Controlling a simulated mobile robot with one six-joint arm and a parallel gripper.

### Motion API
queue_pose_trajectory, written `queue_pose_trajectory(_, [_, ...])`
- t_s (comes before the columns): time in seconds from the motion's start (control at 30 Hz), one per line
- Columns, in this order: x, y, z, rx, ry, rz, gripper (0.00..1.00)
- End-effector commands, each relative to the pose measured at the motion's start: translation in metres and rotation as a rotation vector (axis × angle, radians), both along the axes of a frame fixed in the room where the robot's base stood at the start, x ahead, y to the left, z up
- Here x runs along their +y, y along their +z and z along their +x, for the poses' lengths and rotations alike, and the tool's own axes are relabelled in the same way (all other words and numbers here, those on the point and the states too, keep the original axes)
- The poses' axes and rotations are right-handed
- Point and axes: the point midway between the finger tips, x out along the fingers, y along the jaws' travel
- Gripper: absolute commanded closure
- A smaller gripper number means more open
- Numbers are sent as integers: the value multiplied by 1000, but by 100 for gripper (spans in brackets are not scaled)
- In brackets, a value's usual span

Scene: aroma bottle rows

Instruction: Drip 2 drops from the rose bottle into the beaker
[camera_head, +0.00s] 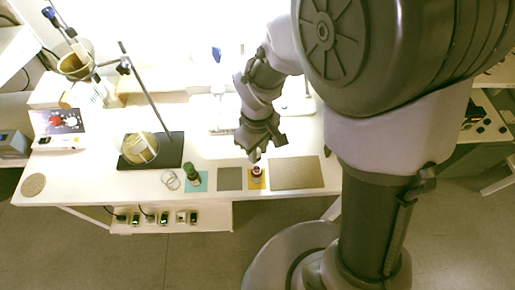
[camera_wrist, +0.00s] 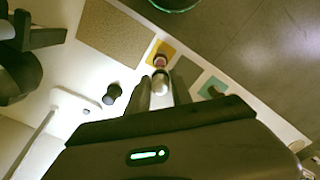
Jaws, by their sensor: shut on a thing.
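The rose bottle (camera_head: 256,172), small with a pink-red body, is at the yellow mat (camera_head: 257,183) near the table's front edge. My gripper (camera_head: 255,158) reaches down to it from above and behind. In the wrist view my gripper (camera_wrist: 162,88) is shut on the rose bottle (camera_wrist: 160,62), with a pale part between the fingers and pink beyond. I cannot tell whether the bottle touches the mat. The beaker (camera_head: 170,180), clear and apparently empty, stands to the left, beside the teal mat.
A dark green bottle (camera_head: 192,175) stands on the teal mat (camera_head: 203,184). A bare grey mat (camera_head: 230,179) lies between the teal and yellow mats. A large brown mat (camera_head: 297,173) lies right. A stand with a rod (camera_head: 148,88) and a black base (camera_head: 170,150) stands behind the beaker.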

Motion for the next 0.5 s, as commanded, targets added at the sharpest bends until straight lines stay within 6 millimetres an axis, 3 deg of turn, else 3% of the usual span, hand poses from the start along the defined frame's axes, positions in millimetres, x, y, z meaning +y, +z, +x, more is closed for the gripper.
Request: queue_pose_trajectory(0.5, [0,-32,0,0,1,0,100])
